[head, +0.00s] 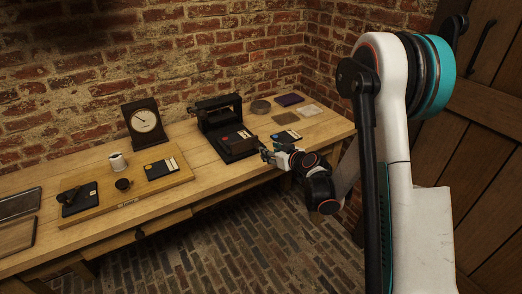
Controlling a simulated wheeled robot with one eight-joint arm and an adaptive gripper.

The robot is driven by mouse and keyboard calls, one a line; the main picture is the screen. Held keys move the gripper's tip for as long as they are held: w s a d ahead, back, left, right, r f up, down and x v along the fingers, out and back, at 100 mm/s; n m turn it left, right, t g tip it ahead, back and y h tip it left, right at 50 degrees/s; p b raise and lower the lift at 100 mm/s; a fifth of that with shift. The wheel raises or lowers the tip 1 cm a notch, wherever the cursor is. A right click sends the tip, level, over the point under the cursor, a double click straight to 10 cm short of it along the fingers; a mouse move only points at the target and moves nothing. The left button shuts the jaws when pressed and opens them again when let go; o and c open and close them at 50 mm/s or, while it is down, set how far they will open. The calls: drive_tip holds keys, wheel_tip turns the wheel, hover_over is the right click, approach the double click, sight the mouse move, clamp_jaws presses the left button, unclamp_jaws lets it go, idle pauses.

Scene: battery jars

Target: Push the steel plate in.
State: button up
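My gripper (266,152) is at the front edge of the wooden bench, just right of a black device (232,144) with an upright frame. The gripper is small and seen from behind, so I cannot tell whether it is open or shut, or touching anything. I cannot tell for sure which thing is the steel plate. A pale grey flat plate (310,110) and a duller flat piece (285,118) lie at the back right of the bench. A dark flat piece with a light label (287,136) lies close behind the gripper.
A purple flat piece (290,99) and a round dish (260,107) lie near the back. A dial instrument (144,122) stands left of the device. A wooden board (125,195) holds a white cup (117,161) and dark items. Bare bench lies between board and device.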

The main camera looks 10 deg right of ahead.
drive_tip(key=b+x, duration=0.2)
drive_tip(key=x, duration=0.7)
drive_tip(key=shift+s, duration=0.1)
drive_tip(key=shift+c, duration=0.2)
clamp_jaws()
